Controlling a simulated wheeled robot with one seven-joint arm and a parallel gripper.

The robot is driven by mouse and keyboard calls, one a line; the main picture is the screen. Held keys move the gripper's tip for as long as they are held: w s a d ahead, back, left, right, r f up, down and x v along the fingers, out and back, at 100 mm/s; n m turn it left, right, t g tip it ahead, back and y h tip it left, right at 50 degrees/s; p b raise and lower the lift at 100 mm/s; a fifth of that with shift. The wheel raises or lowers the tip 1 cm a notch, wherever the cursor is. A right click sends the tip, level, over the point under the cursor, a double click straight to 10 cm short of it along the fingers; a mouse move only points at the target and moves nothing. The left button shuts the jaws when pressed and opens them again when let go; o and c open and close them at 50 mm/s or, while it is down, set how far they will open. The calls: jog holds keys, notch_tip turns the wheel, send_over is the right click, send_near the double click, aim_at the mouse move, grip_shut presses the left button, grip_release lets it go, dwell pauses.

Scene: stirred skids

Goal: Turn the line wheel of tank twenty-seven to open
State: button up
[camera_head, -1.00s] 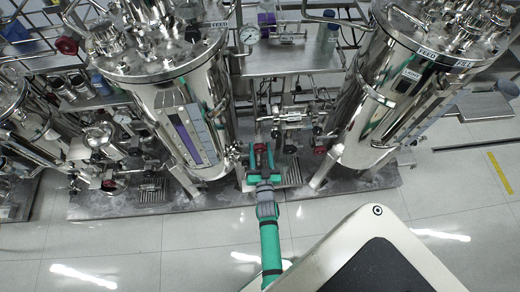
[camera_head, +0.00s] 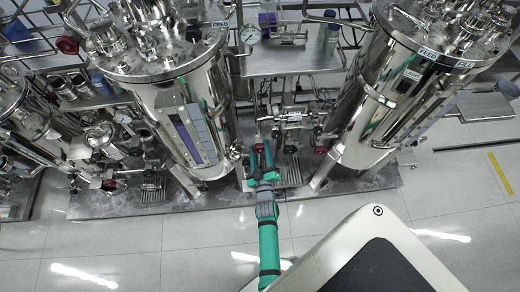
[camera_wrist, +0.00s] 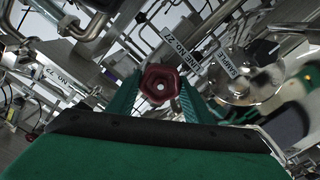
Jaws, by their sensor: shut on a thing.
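The line wheel (camera_wrist: 160,85) is a small dark red handwheel with a pale hub, in the middle of the wrist view. A tag (camera_wrist: 180,42) reading "LINE NO. 27" sits just above and right of it. My gripper (camera_wrist: 156,92) has its green fingers on either side of the wheel and is shut on it. In the head view, my gripper (camera_head: 261,157) reaches in low between two steel tanks, and the red wheel (camera_head: 258,147) shows at its fingertips. How far the wheel is turned cannot be told.
A steel tank (camera_head: 185,110) stands close left of my gripper, another (camera_head: 372,105) to the right. A second red wheel (camera_head: 320,150) is just right of it. A "SAMPLE" tag (camera_wrist: 226,64) and pipes crowd the wrist view. Tiled floor (camera_head: 180,250) is clear in front.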

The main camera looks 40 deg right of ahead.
jog(key=n, duration=0.6)
jog(key=shift+a, duration=0.1)
jog(key=shift+f, duration=0.1)
dwell(0.4)
jog(key=o, duration=1)
jog(key=v, duration=1)
jog(key=shift+s+a, duration=0.25)
jog(key=shift+a, duration=0.05)
jog(key=shift+o, duration=0.2)
